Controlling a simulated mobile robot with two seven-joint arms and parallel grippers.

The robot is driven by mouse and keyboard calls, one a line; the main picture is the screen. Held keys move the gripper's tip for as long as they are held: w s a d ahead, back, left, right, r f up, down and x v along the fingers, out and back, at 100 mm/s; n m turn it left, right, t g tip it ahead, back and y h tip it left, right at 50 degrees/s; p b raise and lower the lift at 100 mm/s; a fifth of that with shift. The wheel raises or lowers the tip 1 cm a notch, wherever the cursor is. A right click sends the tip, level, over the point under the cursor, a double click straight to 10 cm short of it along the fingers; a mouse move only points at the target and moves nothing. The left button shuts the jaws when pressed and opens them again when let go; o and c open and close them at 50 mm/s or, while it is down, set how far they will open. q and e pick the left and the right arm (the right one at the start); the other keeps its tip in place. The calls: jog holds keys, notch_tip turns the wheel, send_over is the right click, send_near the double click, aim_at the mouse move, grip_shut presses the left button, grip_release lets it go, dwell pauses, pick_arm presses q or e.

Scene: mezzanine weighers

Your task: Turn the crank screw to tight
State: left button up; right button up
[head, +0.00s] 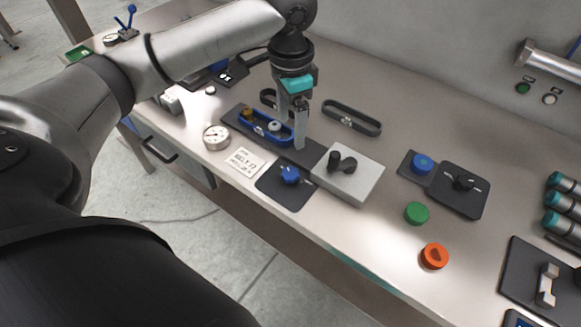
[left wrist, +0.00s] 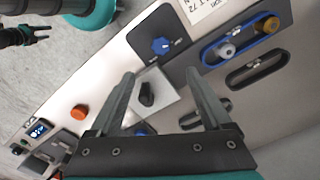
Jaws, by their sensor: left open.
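The crank screw (head: 347,164) is a black crank with an upright handle on top of a light grey block (head: 358,187) on the bench. In the left wrist view the crank (left wrist: 148,95) shows between and beyond my finger tips. My left gripper (head: 291,125) points down, open and empty, to the left of the block in the head view. It appears apart from the crank. The open fingers also show in the left wrist view (left wrist: 160,74). My right gripper (left wrist: 38,33) shows small at the upper left of the left wrist view, its fingers apart and empty.
A blue belt frame (head: 262,132) with two pulleys is close by my left gripper. A gauge (head: 216,136), a green button (head: 417,213) and an orange button (head: 434,256) stand around.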

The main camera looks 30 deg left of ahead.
aim_at(290, 173)
pick_arm(q)
notch_tip(290, 173, down, 15)
jog(key=b, duration=0.3)
jog(key=shift+a, duration=0.1)
grip_shut()
dwell(0.8)
